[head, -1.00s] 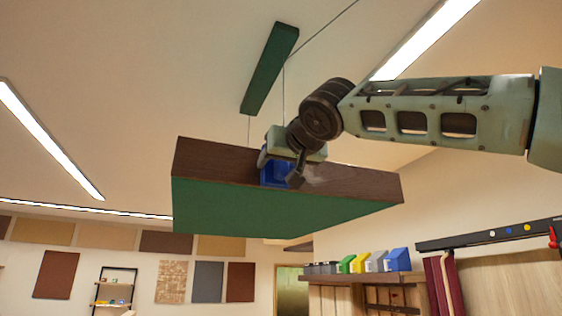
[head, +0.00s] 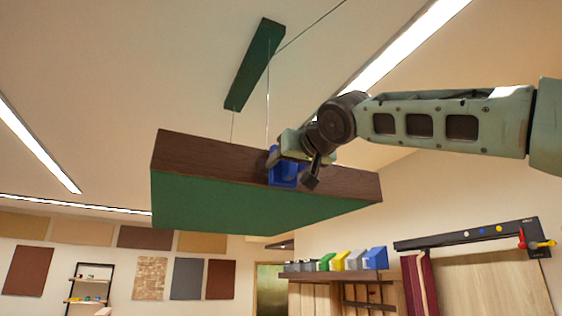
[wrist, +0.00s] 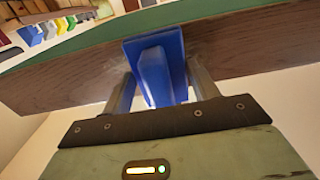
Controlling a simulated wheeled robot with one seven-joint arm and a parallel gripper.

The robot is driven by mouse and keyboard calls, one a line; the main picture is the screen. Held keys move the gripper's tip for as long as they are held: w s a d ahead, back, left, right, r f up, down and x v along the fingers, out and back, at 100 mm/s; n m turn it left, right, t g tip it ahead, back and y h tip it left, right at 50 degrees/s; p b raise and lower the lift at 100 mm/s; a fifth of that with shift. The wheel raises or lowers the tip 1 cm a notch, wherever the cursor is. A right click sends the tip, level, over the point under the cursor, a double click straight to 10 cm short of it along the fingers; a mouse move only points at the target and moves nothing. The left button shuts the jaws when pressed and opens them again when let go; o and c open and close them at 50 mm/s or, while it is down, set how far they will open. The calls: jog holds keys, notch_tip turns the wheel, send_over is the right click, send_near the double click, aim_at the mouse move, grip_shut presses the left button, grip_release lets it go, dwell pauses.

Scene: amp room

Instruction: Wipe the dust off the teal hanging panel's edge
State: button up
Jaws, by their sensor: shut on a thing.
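The hanging panel (head: 230,205) has a green underside and a dark brown, wood-grained edge (head: 210,155), and it hangs from thin wires. The edge crosses the wrist view (wrist: 60,85). My gripper (head: 293,165) is at the edge, right of its middle, shut on a blue wiping block (head: 283,178). In the wrist view the block (wrist: 160,65) sits between the two fingers with its flat face at the edge; firm contact cannot be told. A faint pale dust smear (wrist: 115,72) shows beside the left finger in the wrist view. The edge behind my gripper is hidden.
A narrow dark green beam (head: 255,65) hangs above the panel. Ceiling lights (head: 405,45) run past my arm. A shelf with coloured boxes (head: 350,262) and a rail with knobs (head: 480,235) are at lower right. Air below the panel is clear.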

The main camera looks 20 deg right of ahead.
jog(key=d+p, duration=0.1)
jog(key=d, duration=0.6)
jog(key=shift+p, duration=0.4)
dwell(0.3)
jog(key=shift+a+f+b, duration=0.15)
jog(key=shift+a+b, duration=1.6)
jog(key=shift+a, duration=1)
jog(key=shift+a+b, duration=1.5)
jog(key=shift+a, duration=2.55)
jog(key=shift+s, duration=0.1)
jog(key=shift+s+b, duration=1.25)
jog(key=shift+s, duration=1.65)
jog(key=shift+s, duration=0.1)
